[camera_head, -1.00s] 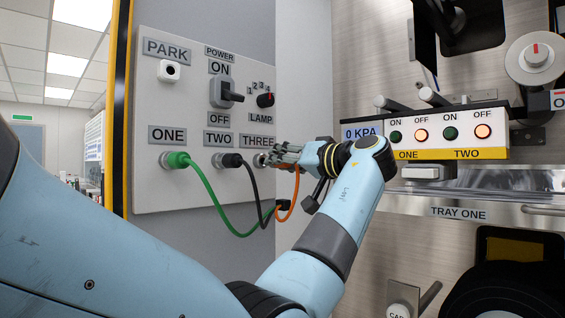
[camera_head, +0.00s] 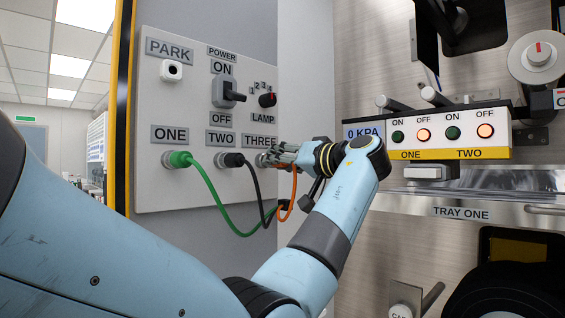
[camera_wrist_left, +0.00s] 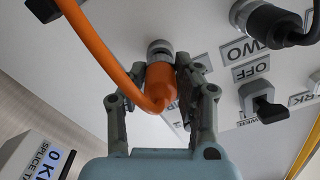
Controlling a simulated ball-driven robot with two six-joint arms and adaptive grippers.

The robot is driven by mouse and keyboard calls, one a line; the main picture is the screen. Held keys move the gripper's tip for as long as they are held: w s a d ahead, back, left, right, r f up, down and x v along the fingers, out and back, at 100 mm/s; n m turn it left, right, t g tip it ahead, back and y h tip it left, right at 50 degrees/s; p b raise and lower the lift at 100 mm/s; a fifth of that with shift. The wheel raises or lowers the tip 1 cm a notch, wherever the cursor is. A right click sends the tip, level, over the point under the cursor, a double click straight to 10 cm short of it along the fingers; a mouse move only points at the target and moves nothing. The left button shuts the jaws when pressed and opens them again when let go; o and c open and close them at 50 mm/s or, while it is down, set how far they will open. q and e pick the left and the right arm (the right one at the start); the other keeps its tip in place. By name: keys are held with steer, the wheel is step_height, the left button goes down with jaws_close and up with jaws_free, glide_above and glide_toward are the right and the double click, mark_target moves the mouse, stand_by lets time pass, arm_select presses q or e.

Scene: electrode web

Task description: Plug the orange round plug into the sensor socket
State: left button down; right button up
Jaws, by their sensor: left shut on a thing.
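My left gripper (camera_head: 272,155) is at the wall panel, just below the THREE label. In the left wrist view its fingers (camera_wrist_left: 160,92) are shut on the sides of the orange round plug (camera_wrist_left: 159,84). The orange cable bends back from the plug towards the upper left. The plug's front end is at a grey metal ring socket (camera_wrist_left: 160,48), in line with it. I cannot tell how deep it sits. In the head view the THREE socket (camera_head: 261,160) is partly covered by my fingers. No label reading "sensor" is legible. My right gripper is not in view.
A green plug (camera_head: 179,160) is in socket ONE and a black plug (camera_head: 232,160) in socket TWO, with cables hanging below. The power switch (camera_head: 226,92) and lamp knob (camera_head: 267,100) are above. A button box (camera_head: 455,134) stands to the right of my wrist.

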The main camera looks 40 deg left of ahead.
arm_select(q)
steer(key=shift+a, duration=0.8)
steer(key=c, duration=0.9)
jaws_free()
steer(key=shift+d, duration=0.1)
steer(key=s+d, duration=0.1)
steer(key=d, duration=1.1)
steer(key=shift+f, duration=0.1)
